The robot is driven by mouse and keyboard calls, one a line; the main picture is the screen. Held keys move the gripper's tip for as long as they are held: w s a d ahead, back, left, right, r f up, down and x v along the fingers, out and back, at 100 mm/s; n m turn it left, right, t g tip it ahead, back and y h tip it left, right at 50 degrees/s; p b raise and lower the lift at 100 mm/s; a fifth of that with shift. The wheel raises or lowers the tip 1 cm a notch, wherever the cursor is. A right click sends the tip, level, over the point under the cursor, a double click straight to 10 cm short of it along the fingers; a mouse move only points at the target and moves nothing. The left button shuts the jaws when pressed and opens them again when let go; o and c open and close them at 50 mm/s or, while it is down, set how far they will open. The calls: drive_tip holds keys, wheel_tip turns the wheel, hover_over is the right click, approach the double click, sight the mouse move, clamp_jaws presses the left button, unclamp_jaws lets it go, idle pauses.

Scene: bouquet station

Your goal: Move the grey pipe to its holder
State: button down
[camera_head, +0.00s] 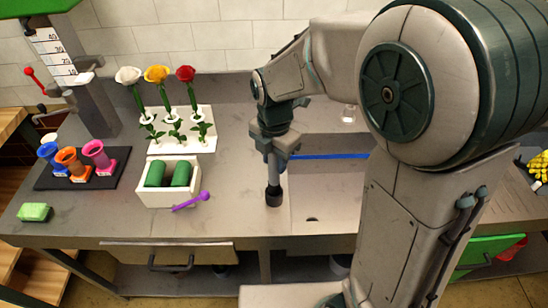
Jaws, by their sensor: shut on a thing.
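My gripper (275,152) points down over the grey worktop, right of the white box. It appears shut on a grey upright pipe (273,178). The pipe has a dark, wider lower end close to the worktop; I cannot tell whether it touches. The fingers partly hide the pipe's upper part. I cannot clearly pick out the pipe's holder. A small dark opening (312,219) shows to the right of the pipe, near the front edge.
A white box (168,197) with green rolls and a purple stick (190,202) stands left of the pipe. Behind it, a white rack (183,143) holds three flowers. Coloured vases stand on a black mat (50,182). A green sponge (35,212) lies front left. My arm hides much on the right.

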drive_tip(key=shift+f, duration=0.2)
drive_tip(key=shift+f+b, duration=0.7)
drive_tip(key=shift+f, duration=0.25)
drive_tip(key=shift+f+b, duration=0.6)
drive_tip(key=shift+b, duration=0.1)
drive_tip(key=c, duration=0.9)
unclamp_jaws()
wheel_tip(320, 180, up, 14)
drive_tip(key=shift+f+b, duration=0.1)
drive_tip(key=shift+b, duration=0.25)
